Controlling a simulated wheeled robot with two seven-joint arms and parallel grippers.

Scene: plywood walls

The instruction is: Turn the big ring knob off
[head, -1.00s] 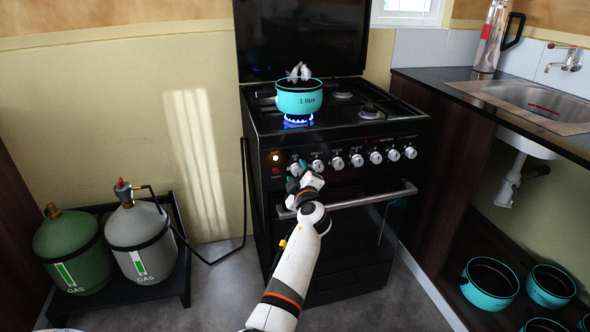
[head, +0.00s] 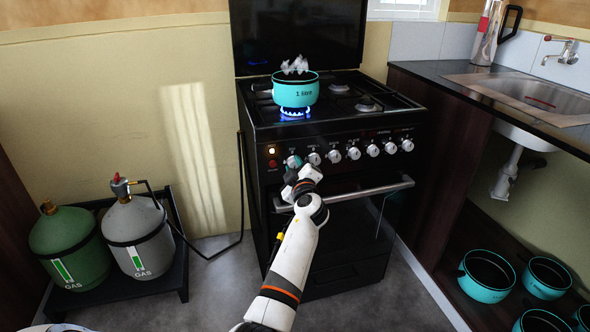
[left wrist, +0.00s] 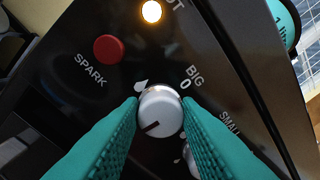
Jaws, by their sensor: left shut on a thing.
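The big ring knob (left wrist: 160,112) is a white and silver round knob on the black stove panel. In the left wrist view its dark mark points to the lower left, away from the 0 beside the word BIG. My left gripper (head: 293,162) is shut on this knob, with a teal finger (left wrist: 108,140) on each side of it. My right gripper is not in view.
Several other white knobs (head: 353,153) run along the panel to the right. A red spark button (left wrist: 109,49) and a lit lamp (left wrist: 151,11) sit near the knob. The oven handle (head: 350,193) runs below. Gas bottles (head: 140,238) stand left, a sink (head: 535,95) right.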

